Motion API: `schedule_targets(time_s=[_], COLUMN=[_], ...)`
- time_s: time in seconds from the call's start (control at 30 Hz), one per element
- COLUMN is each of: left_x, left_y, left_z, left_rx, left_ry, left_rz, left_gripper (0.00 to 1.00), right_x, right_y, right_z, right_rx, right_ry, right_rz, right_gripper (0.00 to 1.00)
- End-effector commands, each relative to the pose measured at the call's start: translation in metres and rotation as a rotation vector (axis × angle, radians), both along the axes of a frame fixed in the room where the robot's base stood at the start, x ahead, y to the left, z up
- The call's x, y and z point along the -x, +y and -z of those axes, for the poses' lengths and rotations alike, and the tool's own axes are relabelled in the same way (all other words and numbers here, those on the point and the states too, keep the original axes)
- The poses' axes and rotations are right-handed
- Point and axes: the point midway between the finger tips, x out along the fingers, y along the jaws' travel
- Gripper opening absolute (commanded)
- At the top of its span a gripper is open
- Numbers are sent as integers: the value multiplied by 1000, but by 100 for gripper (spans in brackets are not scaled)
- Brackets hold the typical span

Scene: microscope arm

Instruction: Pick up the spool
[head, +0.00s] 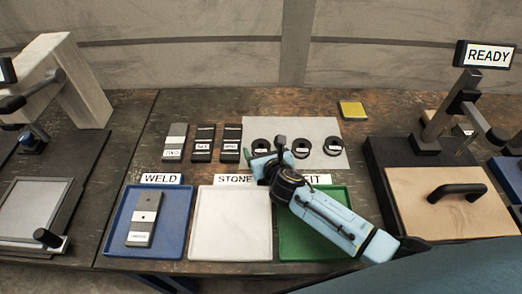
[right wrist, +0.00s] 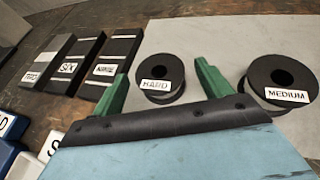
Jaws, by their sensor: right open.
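Three black spools with white labels lie on a pale grey sheet at the back middle: the left spool (head: 261,146), the middle spool (head: 301,148) and the right spool (head: 333,146). In the right wrist view, one spool (right wrist: 160,85), labelled something like "HAND", lies beyond and between my green fingertips. Another spool (right wrist: 282,80), labelled "MEDIUM", lies to its right. My right gripper (right wrist: 163,82) is open and empty, with the fingers on either side of the "HAND" spool in the picture. In the head view, my right gripper (head: 263,166) is just in front of the left spool. My left gripper is not in view.
A blue tray (head: 172,238), white tray (head: 230,225) and green tray (head: 290,245) lie in front. A wooden-topped fixture (head: 440,205) stands right, below a READY sign (head: 487,55). A yellow pad (head: 352,110) lies behind.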

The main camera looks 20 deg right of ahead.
Motion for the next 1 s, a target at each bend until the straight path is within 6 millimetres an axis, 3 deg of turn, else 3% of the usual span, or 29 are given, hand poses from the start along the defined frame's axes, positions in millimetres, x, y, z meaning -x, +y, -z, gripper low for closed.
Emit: schedule_targets(time_s=[0.13,0.43,0.8,1.0], left_x=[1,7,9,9], left_y=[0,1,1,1], left_z=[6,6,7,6], left_rx=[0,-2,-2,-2], left_ry=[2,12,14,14], left_rz=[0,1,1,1], left_gripper=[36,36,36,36], right_x=[-15,-17,-17,-17], right_y=[0,1,1,1], right_z=[7,7,7,6], right_rx=[-1,-1,0,0], right_ry=[0,0,0,-1], right_rz=[1,0,0,0], right_gripper=[77,76,28,25])
